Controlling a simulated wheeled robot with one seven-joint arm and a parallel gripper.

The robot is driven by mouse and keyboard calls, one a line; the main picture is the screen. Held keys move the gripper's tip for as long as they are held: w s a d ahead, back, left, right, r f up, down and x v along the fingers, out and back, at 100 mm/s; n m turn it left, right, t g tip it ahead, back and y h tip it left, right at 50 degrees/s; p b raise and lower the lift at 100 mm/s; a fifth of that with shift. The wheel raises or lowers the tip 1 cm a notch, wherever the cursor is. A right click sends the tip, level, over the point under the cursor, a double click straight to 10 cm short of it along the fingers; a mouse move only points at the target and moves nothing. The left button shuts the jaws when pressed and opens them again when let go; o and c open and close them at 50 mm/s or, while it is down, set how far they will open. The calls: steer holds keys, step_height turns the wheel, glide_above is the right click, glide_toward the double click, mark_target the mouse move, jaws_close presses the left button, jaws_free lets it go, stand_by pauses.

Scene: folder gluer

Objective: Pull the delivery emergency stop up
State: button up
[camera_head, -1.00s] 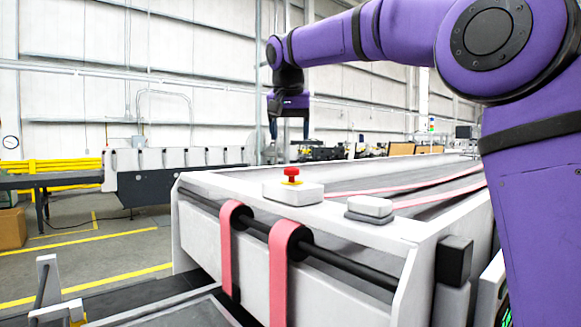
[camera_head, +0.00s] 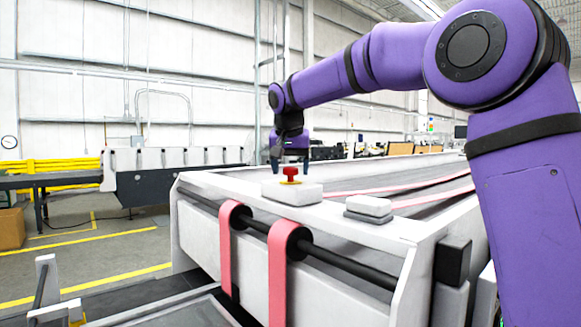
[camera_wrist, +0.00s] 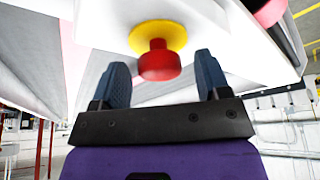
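The delivery emergency stop is a red mushroom button (camera_head: 290,174) on a yellow disc, mounted on a white box (camera_head: 292,193) at the near end of the machine. My gripper (camera_head: 291,168) is just above and around the button's height in the head view, with a finger on either side of it. In the wrist view the red button (camera_wrist: 158,62) lies between and slightly beyond the two blue fingers (camera_wrist: 163,82), with gaps on both sides. The gripper is open and I see no contact.
A second white box (camera_head: 368,207) sits to the right on the machine frame. Pink belts (camera_head: 280,270) run over a black roller at the front. A long white frame (camera_head: 210,183) edges the machine. The space above the button is free apart from my arm.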

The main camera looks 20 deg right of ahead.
jaws_close()
steer(key=shift+r, duration=0.9)
steer(key=shift+o, duration=0.2)
jaws_free()
steer(key=v, duration=1)
steer(key=shift+s+r, duration=0.25)
steer(key=shift+r, duration=0.05)
steer(key=shift+a, duration=0.1)
